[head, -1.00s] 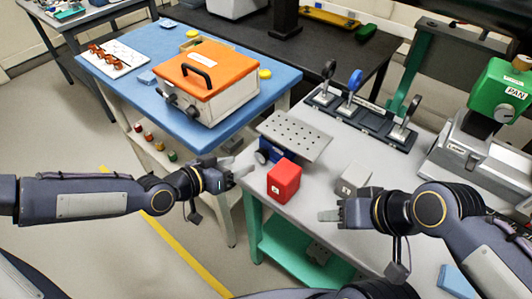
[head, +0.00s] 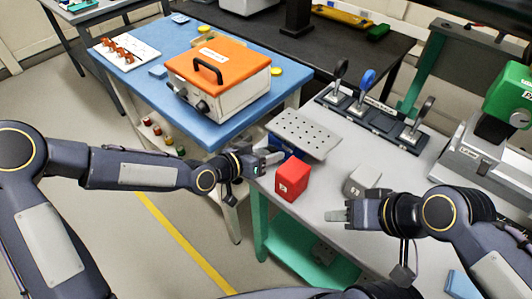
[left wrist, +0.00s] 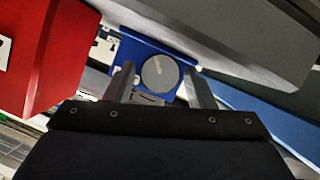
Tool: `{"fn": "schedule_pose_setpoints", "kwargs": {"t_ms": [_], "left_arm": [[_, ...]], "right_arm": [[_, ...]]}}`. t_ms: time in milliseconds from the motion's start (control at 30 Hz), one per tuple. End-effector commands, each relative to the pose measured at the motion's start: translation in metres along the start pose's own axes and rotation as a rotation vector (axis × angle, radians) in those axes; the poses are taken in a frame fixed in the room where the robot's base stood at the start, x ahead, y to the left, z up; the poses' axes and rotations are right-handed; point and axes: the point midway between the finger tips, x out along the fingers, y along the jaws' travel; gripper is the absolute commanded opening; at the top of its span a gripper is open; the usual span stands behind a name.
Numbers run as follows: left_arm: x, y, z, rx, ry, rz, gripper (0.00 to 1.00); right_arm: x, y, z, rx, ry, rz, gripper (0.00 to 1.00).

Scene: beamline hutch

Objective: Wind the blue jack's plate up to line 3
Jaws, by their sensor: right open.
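The blue jack's perforated grey plate (head: 304,133) stands on the bench behind the red block. Little of the blue body shows in the head view. In the left wrist view, the blue body (left wrist: 133,50) carries a round grey knob (left wrist: 160,76). My left gripper (head: 272,157) is open in front of the knob; its fingers (left wrist: 158,88) lie on either side with gaps visible. I cannot tell how deep they reach. No line marks on the jack are readable. My right gripper (head: 338,214) is open and empty over the bench's front.
A red block (head: 293,178) stands close beside my left gripper and also shows in the left wrist view (left wrist: 45,50). A grey block (head: 362,180) is near my right gripper. A rack of posts (head: 375,115) stands behind. A blue table (head: 130,80) holds an orange-lidded box (head: 215,75).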

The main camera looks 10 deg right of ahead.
Motion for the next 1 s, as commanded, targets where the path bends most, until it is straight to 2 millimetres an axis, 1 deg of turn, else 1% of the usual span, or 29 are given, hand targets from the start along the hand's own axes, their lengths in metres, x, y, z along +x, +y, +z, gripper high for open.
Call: {"fn": "schedule_pose_setpoints", "kwargs": {"t_ms": [33, 200, 267, 367, 500, 600, 700, 1000], "left_arm": [[0.000, 0.000, 0.000, 0.000, 0.000, 0.000, 0.42], [0.000, 0.000, 0.000, 0.000, 0.000, 0.000, 0.20], [0.000, 0.000, 0.000, 0.000, 0.000, 0.000, 0.14], [0.000, 0.000, 0.002, 0.012, -0.001, -0.004, 0.14], [0.003, -0.001, 0.006, 0.096, -0.001, -0.036, 0.14], [0.003, 0.000, 0.006, 0.164, 0.000, -0.064, 0.14], [0.002, 0.001, 0.005, 0.209, -0.001, -0.084, 0.14], [0.000, 0.002, 0.001, 0.229, -0.003, -0.096, 0.14]], "right_arm": [[0.000, 0.000, 0.000, 0.000, 0.000, 0.000, 0.45], [0.000, 0.000, 0.000, 0.000, 0.000, 0.000, 0.45], [0.000, 0.000, 0.000, 0.000, 0.000, 0.000, 0.45], [0.003, 0.002, 0.002, 0.000, 0.000, 0.000, 0.45], [0.022, 0.010, 0.011, 0.000, 0.000, 0.000, 0.45], [0.034, 0.015, 0.017, 0.000, 0.000, 0.000, 0.45], [0.041, 0.019, 0.021, 0.000, 0.000, 0.000, 0.45], [0.040, 0.018, 0.020, 0.000, 0.000, 0.000, 0.45]]}}
